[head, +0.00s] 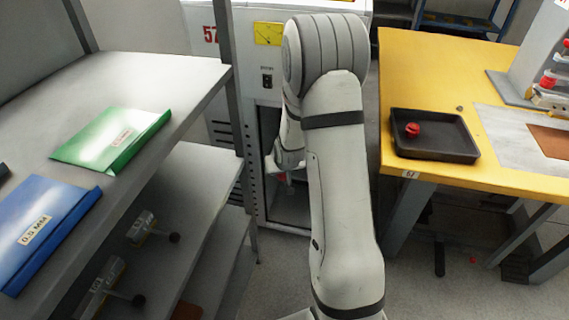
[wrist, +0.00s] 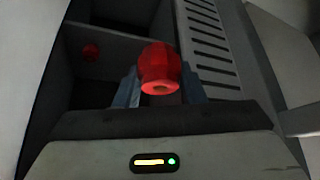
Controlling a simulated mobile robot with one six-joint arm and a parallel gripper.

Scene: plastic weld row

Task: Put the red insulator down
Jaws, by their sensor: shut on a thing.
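My gripper (wrist: 160,92) is shut on a red insulator (wrist: 159,66), a ribbed red piece held between its two bluish fingers in the wrist view. A further red insulator (head: 412,130) lies in the black tray (head: 455,156) on the yellow table.
The yellow table (head: 420,70) stands at right, with a machine and a light plate on it. A grey shelf (head: 185,75) at left bears a green folder (head: 115,138) and a blue folder (head: 45,225). The cabinet's slotted wall (wrist: 210,50) is close beside my gripper.

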